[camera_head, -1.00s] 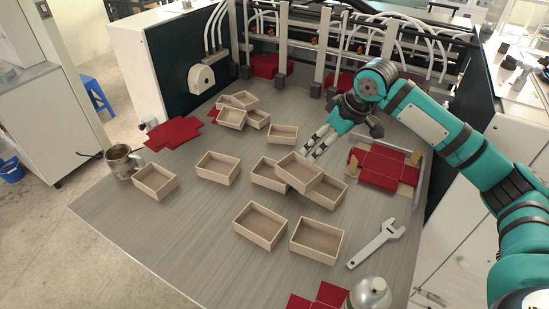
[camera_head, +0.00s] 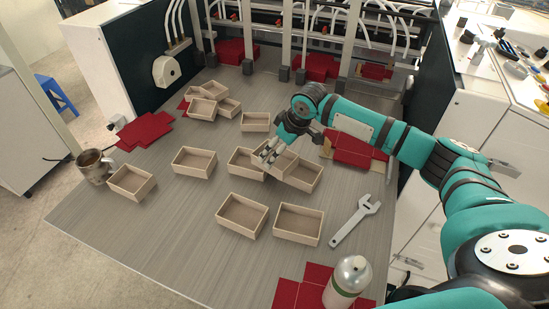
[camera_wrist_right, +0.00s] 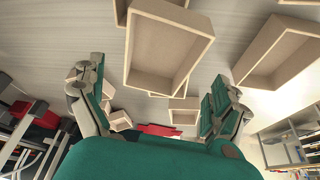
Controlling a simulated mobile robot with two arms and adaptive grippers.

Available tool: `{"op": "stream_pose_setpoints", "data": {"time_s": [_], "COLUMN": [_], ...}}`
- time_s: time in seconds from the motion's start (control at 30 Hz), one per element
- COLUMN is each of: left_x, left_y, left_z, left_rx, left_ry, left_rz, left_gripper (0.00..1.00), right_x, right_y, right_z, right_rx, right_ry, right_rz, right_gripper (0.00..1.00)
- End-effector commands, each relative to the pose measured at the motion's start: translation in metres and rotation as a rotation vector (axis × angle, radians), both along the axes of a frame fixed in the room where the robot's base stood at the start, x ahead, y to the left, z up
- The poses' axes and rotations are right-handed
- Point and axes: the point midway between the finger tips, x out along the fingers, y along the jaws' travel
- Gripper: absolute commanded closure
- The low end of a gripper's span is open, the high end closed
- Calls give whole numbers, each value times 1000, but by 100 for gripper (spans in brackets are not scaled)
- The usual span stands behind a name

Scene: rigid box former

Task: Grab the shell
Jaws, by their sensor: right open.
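The shells look like open, beige rectangular boxes, several of them spread over the grey table. My right gripper (camera_head: 264,158) is open above the central group, with its fingertips near a shell (camera_head: 243,166) and partly covering those behind it. Another shell (camera_head: 302,177) of that group lies just to its right. In the right wrist view, the open fingers (camera_wrist_right: 158,100) stand apart, and a tilted-looking shell (camera_wrist_right: 165,45) shows between and beyond them. A second shell (camera_wrist_right: 275,50) is to the right. I cannot tell whether any finger touches a shell. My left gripper is not in view.
A metal mug (camera_head: 96,167) stands at the left table edge. A wrench (camera_head: 356,219) and a bottle (camera_head: 347,281) are at the right front. Red flat sheets (camera_head: 143,130) lie left, right and front. A machine with posts (camera_head: 285,50) borders the back.

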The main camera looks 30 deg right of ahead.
Motion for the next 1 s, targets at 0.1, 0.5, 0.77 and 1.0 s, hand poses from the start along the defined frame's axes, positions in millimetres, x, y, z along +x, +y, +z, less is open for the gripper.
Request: {"op": "stream_pose_setpoints", "data": {"time_s": [0.1, 0.5, 0.77, 1.0], "left_x": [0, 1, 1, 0], "left_y": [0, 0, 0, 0], "left_z": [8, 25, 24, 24], "left_rx": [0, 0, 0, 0], "left_ry": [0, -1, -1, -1], "left_rz": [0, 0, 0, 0], "left_gripper": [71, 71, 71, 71], "right_x": [3, 17, 17, 17], "right_y": [0, 5, 5, 5], "right_z": [-7, -50, -50, -50], "right_rx": [0, 0, 0, 0], "right_ry": [3, 0, 0, 0], "right_rz": [-1, -1, -1, -1], "right_gripper": [0, 0, 10, 42]}}
